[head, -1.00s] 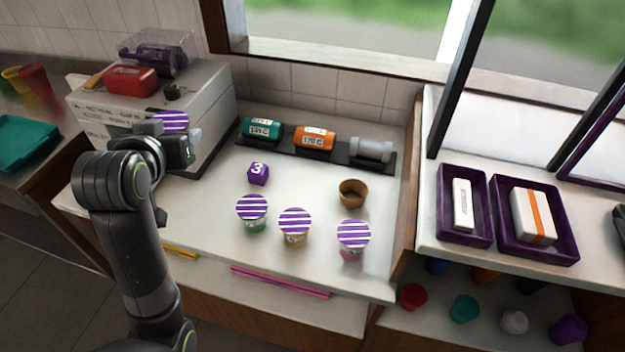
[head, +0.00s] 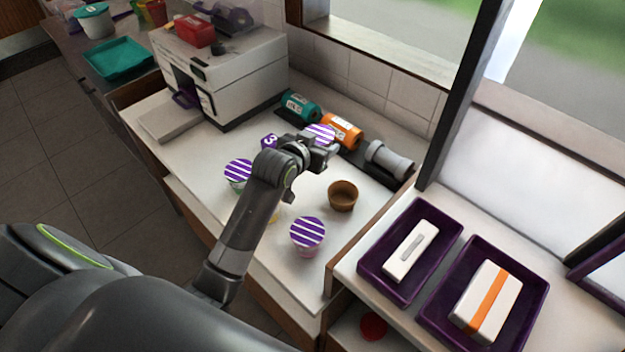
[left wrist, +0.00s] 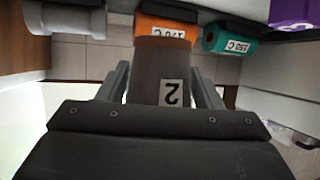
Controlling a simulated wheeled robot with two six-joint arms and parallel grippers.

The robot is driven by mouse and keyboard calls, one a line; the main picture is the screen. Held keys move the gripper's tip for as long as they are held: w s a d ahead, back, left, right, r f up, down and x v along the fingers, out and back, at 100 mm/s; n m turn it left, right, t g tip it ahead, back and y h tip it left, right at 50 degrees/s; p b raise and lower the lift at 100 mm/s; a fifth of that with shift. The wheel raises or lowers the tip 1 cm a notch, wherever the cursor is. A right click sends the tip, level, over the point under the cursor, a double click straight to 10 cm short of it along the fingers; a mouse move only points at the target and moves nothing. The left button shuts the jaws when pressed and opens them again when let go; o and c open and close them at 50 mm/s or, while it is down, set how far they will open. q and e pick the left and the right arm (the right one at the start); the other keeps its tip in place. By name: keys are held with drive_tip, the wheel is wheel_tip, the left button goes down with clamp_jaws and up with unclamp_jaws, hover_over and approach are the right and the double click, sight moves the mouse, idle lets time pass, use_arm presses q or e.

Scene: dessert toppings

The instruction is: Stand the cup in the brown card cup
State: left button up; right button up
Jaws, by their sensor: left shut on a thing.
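My left gripper (head: 322,150) is shut on a cup with a purple-and-white striped lid (head: 320,133), held above the counter. In the left wrist view the held cup (left wrist: 160,75) is a dull brown with a white label marked 2, between the fingers. The brown card cup (head: 342,197) stands open on the counter, below and slightly right of the gripper in the head view, apart from it. My right gripper is not in view.
A green striped-lid cup (head: 238,172) and a pink one (head: 306,236) stand on the counter; a yellow one (head: 274,216) is mostly hidden behind my arm.

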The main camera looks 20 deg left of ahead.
use_arm(q)
drive_tip(key=f, duration=0.3)
drive_tip(key=shift+s+a+f, duration=0.15)
drive_tip(key=shift+a, duration=0.15)
drive_tip(key=shift+d+f+p, duration=0.15)
drive_tip(key=shift+f+p, duration=0.15)
drive_tip(key=shift+f, duration=2)
drive_tip(key=o, duration=0.8)
drive_tip(key=shift+f, duration=0.15)
